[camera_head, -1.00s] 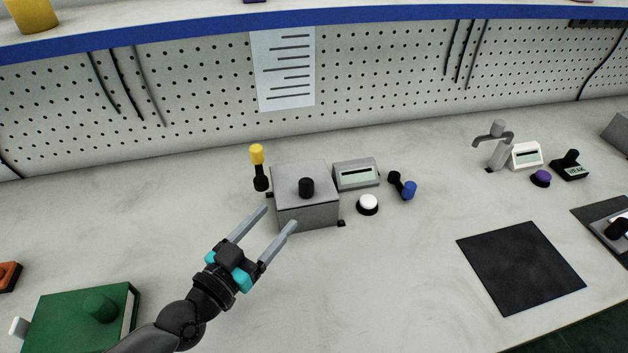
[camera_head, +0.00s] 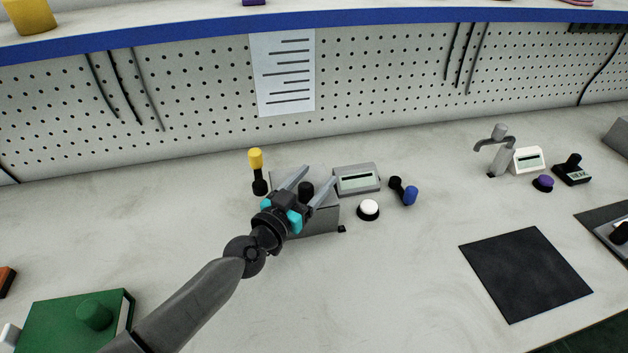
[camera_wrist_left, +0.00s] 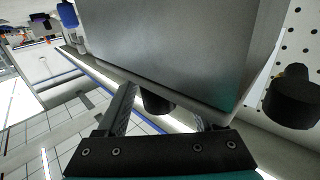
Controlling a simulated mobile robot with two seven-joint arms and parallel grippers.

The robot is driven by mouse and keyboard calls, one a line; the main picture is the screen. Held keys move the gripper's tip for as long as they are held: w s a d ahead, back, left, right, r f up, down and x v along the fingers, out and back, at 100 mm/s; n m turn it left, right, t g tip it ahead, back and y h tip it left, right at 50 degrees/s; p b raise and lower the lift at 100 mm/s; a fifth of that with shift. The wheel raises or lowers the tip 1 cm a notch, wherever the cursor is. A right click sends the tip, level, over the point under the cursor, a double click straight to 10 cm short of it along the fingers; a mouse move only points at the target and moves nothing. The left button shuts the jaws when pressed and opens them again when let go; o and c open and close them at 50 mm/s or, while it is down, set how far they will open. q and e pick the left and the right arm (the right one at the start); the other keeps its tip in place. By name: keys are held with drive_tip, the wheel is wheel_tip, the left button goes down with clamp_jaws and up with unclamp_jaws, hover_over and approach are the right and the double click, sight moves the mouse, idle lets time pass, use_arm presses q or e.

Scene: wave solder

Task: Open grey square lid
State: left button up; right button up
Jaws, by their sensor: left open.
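The grey square lid (camera_head: 284,177) tops a grey box (camera_head: 322,223) on the bench and looks closed. A black knob (camera_head: 306,188) stands on the lid. My left gripper (camera_head: 318,176) is open over the lid, with a finger on either side of the knob in the head view. In the left wrist view the knob (camera_wrist_left: 157,103) shows between the two fingers, partly hidden, and the grey box (camera_wrist_left: 175,45) fills the upper middle. I cannot tell whether the fingers touch the knob. My arm hides part of the lid and box front. My right gripper is not in view.
A yellow-topped lever (camera_head: 256,170) stands close left of the box. A grey display (camera_head: 357,179), white button (camera_head: 368,208) and blue-ended switch (camera_head: 404,191) are on its right. A green box (camera_head: 70,325) lies front left. The bench between the button and the black mat (camera_head: 525,272) is clear.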

use_arm(q)
drive_tip(key=shift+w+d, duration=0.1)
drive_tip(key=shift+w, duration=0.05)
clamp_jaws()
idle(0.5)
idle(0.9)
